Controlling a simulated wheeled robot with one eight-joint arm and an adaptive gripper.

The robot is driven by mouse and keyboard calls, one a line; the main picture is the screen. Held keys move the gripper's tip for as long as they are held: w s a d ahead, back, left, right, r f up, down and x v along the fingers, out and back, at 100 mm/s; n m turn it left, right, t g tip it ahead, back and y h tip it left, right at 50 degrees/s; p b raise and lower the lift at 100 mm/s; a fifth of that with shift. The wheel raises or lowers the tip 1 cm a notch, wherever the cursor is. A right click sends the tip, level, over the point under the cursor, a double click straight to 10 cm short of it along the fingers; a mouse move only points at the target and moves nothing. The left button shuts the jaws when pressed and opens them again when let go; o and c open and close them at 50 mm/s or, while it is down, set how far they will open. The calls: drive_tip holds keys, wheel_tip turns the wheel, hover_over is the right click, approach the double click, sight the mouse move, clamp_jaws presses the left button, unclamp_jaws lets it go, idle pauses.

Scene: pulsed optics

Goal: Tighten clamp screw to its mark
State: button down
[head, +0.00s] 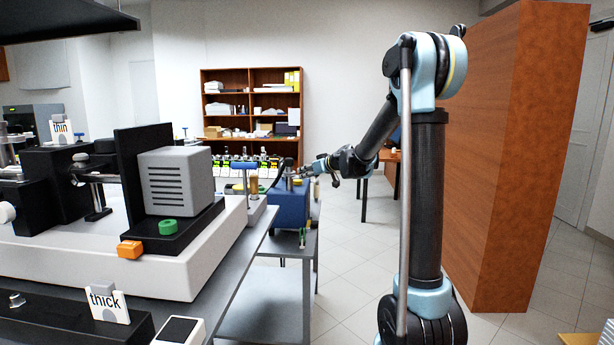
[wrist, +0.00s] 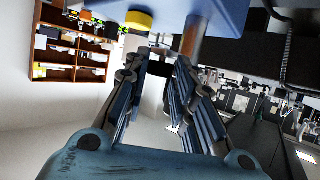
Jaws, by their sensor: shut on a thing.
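My gripper (head: 312,170) is at the end of my outstretched arm, at the right side of the blue box (head: 290,210) and near its top. In the wrist view my gripper (wrist: 160,62) has its two fingers closed around a small dark part (wrist: 154,88) between them, under the blue body (wrist: 215,14). The dark part is probably the clamp screw, but it is largely hidden by the fingers. A copper-coloured rod (wrist: 192,36) and a yellow round cap (wrist: 138,20) stick out of the blue body beside the fingers. I cannot make out a mark for the screw.
A grey bench (head: 262,240) with a white optics base (head: 180,272) fills the left. A blue T-handle (head: 243,165) stands near the bench's far end. A grey cart shelf (head: 262,305) sits under the blue box. A tall wooden cabinet (head: 510,150) is at right. Open tiled floor (head: 350,265) lies between.

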drive_tip(key=shift+s+a+m+t+h, duration=0.15)
drive_tip(key=shift+m+t+h, duration=0.65)
drive_tip(key=shift+m+h, duration=0.15)
drive_tip(key=shift+s+a+m+t+h, duration=0.1)
drive_tip(key=shift+a+m+t+h, duration=0.1)
drive_tip(key=shift+m+t+h, duration=0.7)
drive_tip(key=shift+m, duration=0.25)
drive_tip(key=c, duration=1.3)
unclamp_jaws()
drive_tip(key=shift+g+h, duration=0.25)
drive_tip(key=shift+g, duration=0.05)
drive_tip(key=shift+c, duration=0.2)
drive_tip(key=shift+s, duration=0.1)
drive_tip(key=v, duration=1.1)
drive_tip(key=shift+s+d, duration=0.25)
drive_tip(key=shift+r, duration=0.1)
